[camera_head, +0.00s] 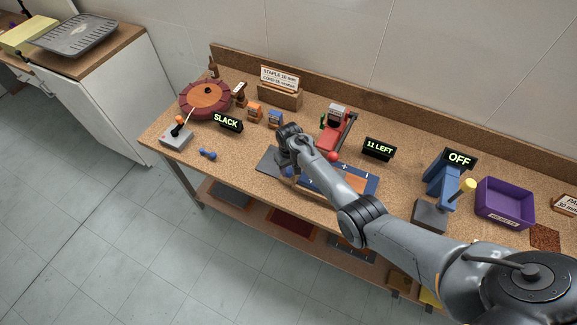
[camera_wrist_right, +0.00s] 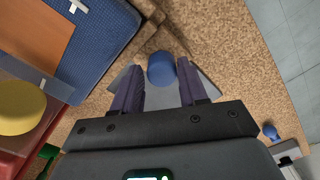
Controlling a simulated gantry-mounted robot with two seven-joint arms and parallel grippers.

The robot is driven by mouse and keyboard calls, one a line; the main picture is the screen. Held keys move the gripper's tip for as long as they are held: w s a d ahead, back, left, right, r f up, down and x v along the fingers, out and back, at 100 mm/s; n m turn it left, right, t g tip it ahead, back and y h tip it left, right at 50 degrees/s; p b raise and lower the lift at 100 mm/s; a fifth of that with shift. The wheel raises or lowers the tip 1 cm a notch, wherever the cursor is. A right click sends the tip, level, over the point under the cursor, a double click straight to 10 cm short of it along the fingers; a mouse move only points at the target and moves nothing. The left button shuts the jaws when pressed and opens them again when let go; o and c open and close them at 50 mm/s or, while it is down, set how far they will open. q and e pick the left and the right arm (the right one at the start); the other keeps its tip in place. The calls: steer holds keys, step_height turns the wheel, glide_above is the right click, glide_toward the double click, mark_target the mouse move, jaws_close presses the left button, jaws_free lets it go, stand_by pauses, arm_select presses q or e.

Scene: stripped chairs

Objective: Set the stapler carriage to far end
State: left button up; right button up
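The red stapler (camera_head: 333,138) stands toward the back of the bench, with a red ball on its front. A blue padded panel with a brown piece on it (camera_head: 360,185) lies in front; the panel also shows in the wrist view (camera_wrist_right: 100,30). My right gripper (camera_head: 287,168) is low over the panel's left end, by a grey plate (camera_head: 267,160). In the wrist view the right gripper (camera_wrist_right: 160,82) is open, with a blue round knob (camera_wrist_right: 162,68) between its fingertips; contact cannot be told. The knob sits by the grey plate. My left gripper is not in view.
A "SLACK" sign (camera_head: 228,122), a grey joystick box (camera_head: 177,136) and a round red-brown turntable (camera_head: 207,97) stand left. An "11 LEFT" sign (camera_head: 380,148), a blue lever press (camera_head: 440,185) and a purple bin (camera_head: 505,203) stand right. The front-left bench top is mostly clear.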

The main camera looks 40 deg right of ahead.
steer(key=shift+o, duration=1.3)
steer(key=shift+s+d, duration=0.1)
steer(key=shift+r, duration=0.3)
step_height(320, 180, up, 10)
steer(key=p, duration=0.1)
steer(key=shift+r, duration=0.1)
